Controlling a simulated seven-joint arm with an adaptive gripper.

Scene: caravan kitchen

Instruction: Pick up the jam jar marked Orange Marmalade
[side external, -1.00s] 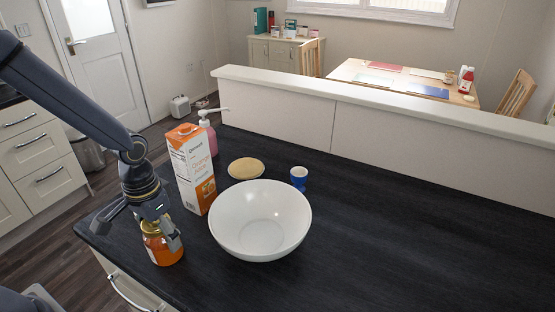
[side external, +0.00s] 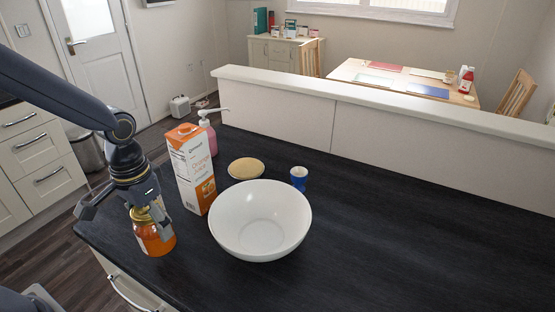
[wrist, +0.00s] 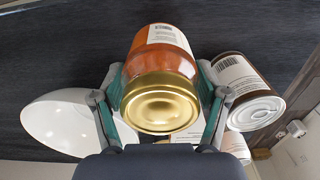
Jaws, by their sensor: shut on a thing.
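The jam jar (side external: 156,240) is a glass jar of orange contents with a gold lid and a pale label. In the side external view it appears raised a little over the front left of the dark counter. My gripper (side external: 150,210) is shut on it from above. In the wrist view the jar (wrist: 162,62) sits between the two fingers, with one finger on each side and the gold lid toward me. The label's words cannot be read.
A white bowl (side external: 260,248) stands right of the jar. An orange juice carton (side external: 191,175), pink pump bottle (side external: 210,138), tan round dish (side external: 246,169) and blue cup (side external: 299,179) stand behind. A barcoded can (wrist: 237,78) is near the right finger. The counter's right side is clear.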

